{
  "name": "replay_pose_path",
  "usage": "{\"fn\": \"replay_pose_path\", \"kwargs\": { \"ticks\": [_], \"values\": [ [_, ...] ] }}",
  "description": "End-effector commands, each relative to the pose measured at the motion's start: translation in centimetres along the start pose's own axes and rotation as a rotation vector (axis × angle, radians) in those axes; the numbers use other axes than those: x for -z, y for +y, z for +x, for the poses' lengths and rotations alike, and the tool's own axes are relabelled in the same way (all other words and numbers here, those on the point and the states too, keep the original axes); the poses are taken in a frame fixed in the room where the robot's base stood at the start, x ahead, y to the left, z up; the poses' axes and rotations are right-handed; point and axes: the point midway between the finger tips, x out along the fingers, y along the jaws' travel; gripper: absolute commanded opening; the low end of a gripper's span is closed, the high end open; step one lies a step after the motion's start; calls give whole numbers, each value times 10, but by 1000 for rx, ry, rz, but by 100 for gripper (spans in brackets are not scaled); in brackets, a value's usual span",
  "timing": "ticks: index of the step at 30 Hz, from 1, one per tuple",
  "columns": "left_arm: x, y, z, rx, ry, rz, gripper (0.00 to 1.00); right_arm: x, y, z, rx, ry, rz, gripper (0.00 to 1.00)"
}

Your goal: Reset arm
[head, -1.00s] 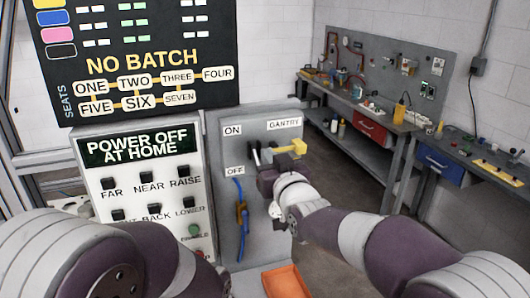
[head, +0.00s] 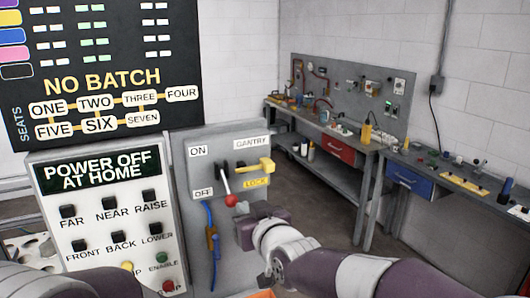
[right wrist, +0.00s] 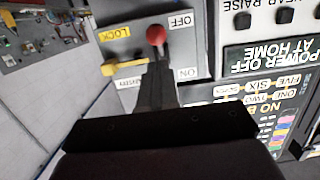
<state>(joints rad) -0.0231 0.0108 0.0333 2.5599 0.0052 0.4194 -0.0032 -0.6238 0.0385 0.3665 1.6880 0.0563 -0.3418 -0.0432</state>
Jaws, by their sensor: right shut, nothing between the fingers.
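My right gripper (head: 242,208) is shut and empty, just below and right of the red-knobbed lever (head: 231,201) on the grey gantry switch panel (head: 181,170). The lever points down, its knob lower than the OFF label. In the right wrist view my dark closed fingers (right wrist: 157,72) point at the panel, with the red knob (right wrist: 156,34) just past their tips; I cannot tell whether they touch. A yellow handle (head: 260,166) sits above the LOCK label. My left gripper is out of view.
The control box (head: 110,215) reads "POWER OFF AT HOME" and has several buttons. Above it a black board (head: 105,60) reads "NO BATCH". A blue cable (head: 208,217) hangs on the panel's front. Workbenches (head: 340,142) stand at the back right, with open floor before them.

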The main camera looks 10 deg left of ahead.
Motion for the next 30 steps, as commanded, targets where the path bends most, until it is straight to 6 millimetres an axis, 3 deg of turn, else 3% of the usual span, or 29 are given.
{"fn": "replay_pose_path", "kwargs": {
  "ticks": [2, 3, 5, 6, 9, 12, 15, 17, 21, 30],
  "values": [
    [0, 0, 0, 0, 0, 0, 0, -63, 6, -15, -5, -217, 4, 0],
    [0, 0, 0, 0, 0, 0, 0, -99, 18, -31, -27, -347, 14, 0],
    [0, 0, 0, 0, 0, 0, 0, -150, 41, -62, -70, -536, 39, 0],
    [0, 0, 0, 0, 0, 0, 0, -181, 55, -88, -101, -657, 61, 0],
    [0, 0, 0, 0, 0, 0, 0, -243, 86, -160, -186, -926, 144, 0],
    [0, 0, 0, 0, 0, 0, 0, -285, 104, -232, -264, -1132, 247, 0],
    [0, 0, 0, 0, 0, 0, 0, -307, 115, -285, -337, -1245, 352, 0],
    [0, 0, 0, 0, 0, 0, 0, -312, 125, -302, -386, -1252, 410, 0],
    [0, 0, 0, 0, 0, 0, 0, -311, 138, -307, -431, -1234, 454, 0],
    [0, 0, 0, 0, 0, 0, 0, -311, 138, -306, -429, -1232, 452, 0]
  ]
}}
